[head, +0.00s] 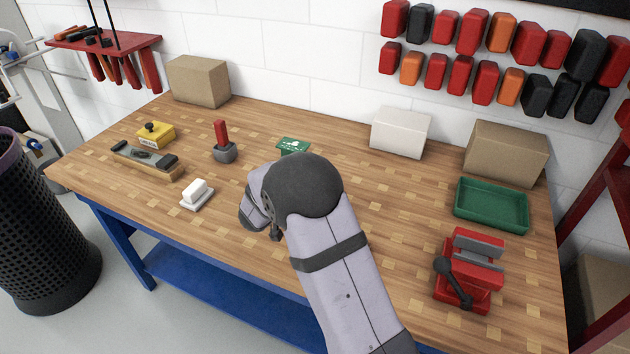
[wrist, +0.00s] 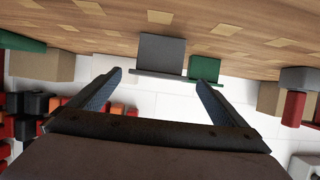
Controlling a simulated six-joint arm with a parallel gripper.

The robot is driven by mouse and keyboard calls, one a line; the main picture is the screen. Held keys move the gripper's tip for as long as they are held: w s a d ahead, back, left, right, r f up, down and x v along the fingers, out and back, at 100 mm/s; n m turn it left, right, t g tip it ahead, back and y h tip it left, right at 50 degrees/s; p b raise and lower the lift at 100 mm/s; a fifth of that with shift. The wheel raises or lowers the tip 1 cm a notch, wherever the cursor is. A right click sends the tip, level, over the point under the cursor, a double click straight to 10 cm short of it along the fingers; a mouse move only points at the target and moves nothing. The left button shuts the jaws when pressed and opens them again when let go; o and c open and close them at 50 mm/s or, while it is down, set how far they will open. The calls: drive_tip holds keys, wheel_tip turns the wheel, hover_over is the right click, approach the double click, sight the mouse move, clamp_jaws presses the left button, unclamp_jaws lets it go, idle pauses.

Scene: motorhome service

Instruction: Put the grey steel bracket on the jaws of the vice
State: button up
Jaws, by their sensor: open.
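The grey steel bracket (wrist: 162,50) shows in the wrist view as a dark grey plate with a flange along one edge, on the wooden bench top. In the head view I cannot see it; my arm covers that area. My gripper (wrist: 158,77) is open and empty, its two fingers apart, with the bracket beyond the fingertips and between their lines. In the head view my arm hides the fingers. The red vice (head: 466,285) stands at the bench's front right, with grey jaws (head: 480,243) on top and a dark handle. Its jaws look bare.
A green tray (head: 491,226) lies behind the vice. A red-handled tool (head: 223,145) and a white block on a dish (head: 197,193) stand left. Bench between arm and vice is clear.

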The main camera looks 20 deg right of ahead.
drive_tip(key=shift+p+x, duration=0.7)
drive_tip(key=shift+x, duration=1.95)
drive_tip(key=shift+d+r, duration=0.15)
drive_tip(key=shift+r, duration=0.1)
drive_tip(key=c, duration=1.5)
drive_tip(key=shift+o, duration=0.2)
drive_tip(key=shift+r, duration=5)
